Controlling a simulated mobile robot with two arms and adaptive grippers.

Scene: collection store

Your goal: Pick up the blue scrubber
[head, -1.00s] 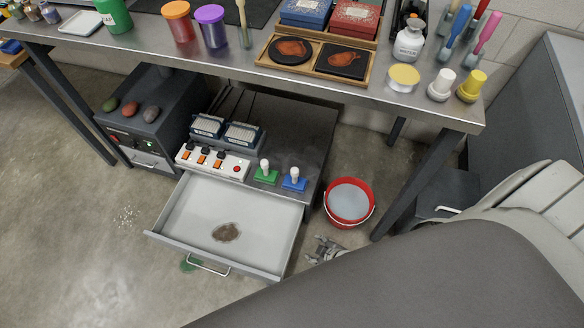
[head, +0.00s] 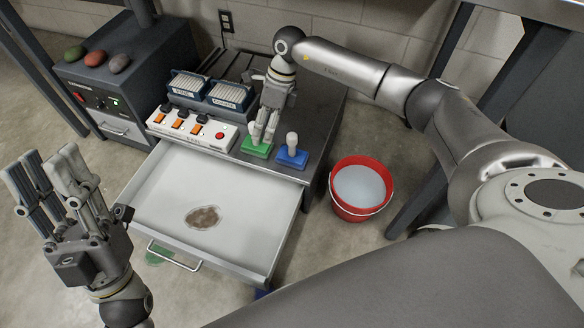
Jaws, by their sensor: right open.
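The blue scrubber (head: 291,158), a blue base with a white knob, stands upright on the grey cabinet top just behind the open drawer. The similar green scrubber (head: 256,149) stands beside it to the left. My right gripper (head: 263,137) reaches down from above, open, with its fingertips at the green scrubber's knob, which they largely hide; I cannot tell whether they touch it. It is to the left of the blue scrubber and apart from it. My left gripper (head: 45,168) is open and empty, raised with fingers up, left of the drawer.
The drawer (head: 160,181) is pulled out and holds a brown patch. A white switch box (head: 190,133) and two blue racks (head: 228,95) stand behind and left of the scrubbers. A red bucket (head: 342,207) stands on the floor to the right.

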